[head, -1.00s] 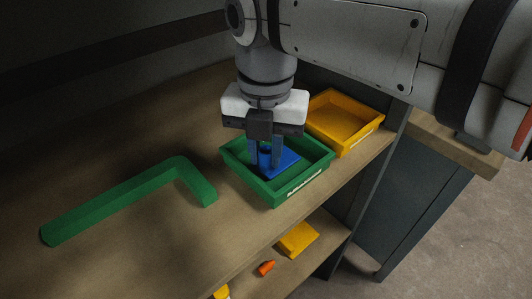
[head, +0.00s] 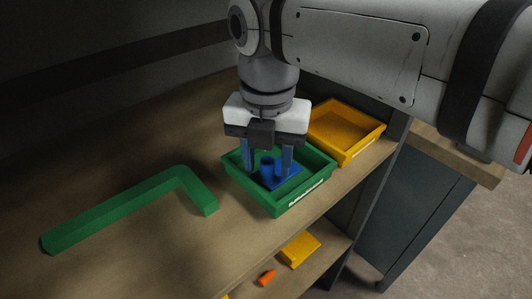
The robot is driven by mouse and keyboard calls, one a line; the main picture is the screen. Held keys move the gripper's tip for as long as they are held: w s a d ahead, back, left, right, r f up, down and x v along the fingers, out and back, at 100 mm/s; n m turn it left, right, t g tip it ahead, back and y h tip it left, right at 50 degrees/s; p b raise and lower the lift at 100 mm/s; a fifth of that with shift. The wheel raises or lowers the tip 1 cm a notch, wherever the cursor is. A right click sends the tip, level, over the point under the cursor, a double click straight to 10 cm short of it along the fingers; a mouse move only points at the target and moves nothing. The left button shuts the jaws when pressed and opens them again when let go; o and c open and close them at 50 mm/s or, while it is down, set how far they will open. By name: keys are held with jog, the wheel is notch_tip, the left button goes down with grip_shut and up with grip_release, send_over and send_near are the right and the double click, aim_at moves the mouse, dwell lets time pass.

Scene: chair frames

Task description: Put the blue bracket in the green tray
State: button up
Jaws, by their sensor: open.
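The blue bracket (head: 282,177) lies inside the green tray (head: 279,206), a flat plate with a short upright round post on it. The green tray stands on the wooden shelf and has a white label on its front wall. My gripper (head: 268,168) is over the tray with its blue fingers pointing down. The fingers are spread apart, with the bracket's post standing between them and a gap showing. I cannot tell whether the fingertips touch the tray floor.
A yellow tray (head: 347,151) stands just behind and right of the green tray. A green L-shaped bar (head: 120,208) lies on the shelf to the left. A yellow block (head: 299,250) and an orange piece (head: 267,277) sit on the lower shelf.

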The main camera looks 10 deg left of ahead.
aim_at(267, 161)
notch_tip(267, 161, up, 7)
jog(key=p, duration=0.2)
jog(key=shift+r+p, duration=0.15)
jog(key=shift+p, duration=0.15)
